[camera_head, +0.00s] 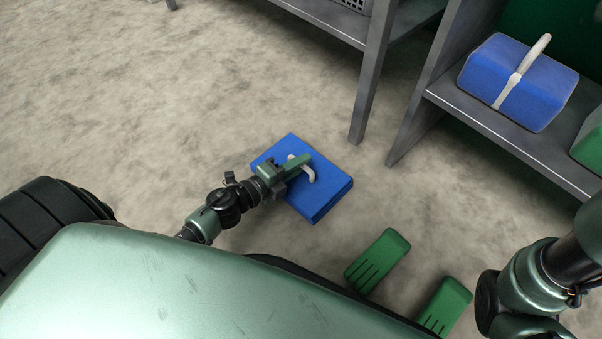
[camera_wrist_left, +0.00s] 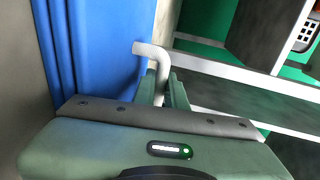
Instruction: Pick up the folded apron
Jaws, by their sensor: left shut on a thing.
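The folded apron (camera_head: 325,201) is a flat blue bundle near the middle of the head view, with a pale bent loop (camera_head: 312,174) on top. It appears low, over the floor; I cannot tell whether it touches the floor. My left gripper (camera_head: 301,163) reaches over it from the left and is shut on the pale loop. In the left wrist view the blue cloth (camera_wrist_left: 95,50) fills the left side, and the loop (camera_wrist_left: 150,49) passes between the fingers (camera_wrist_left: 163,88). Part of the apron is hidden under my left gripper.
A grey shelf (camera_head: 520,145) at the right holds another blue bundle (camera_head: 530,90) with a pale strap, and a green item (camera_head: 590,150) at the edge. A grey table leg (camera_head: 371,90) stands behind the apron. The speckled floor (camera_head: 150,100) at the left is clear.

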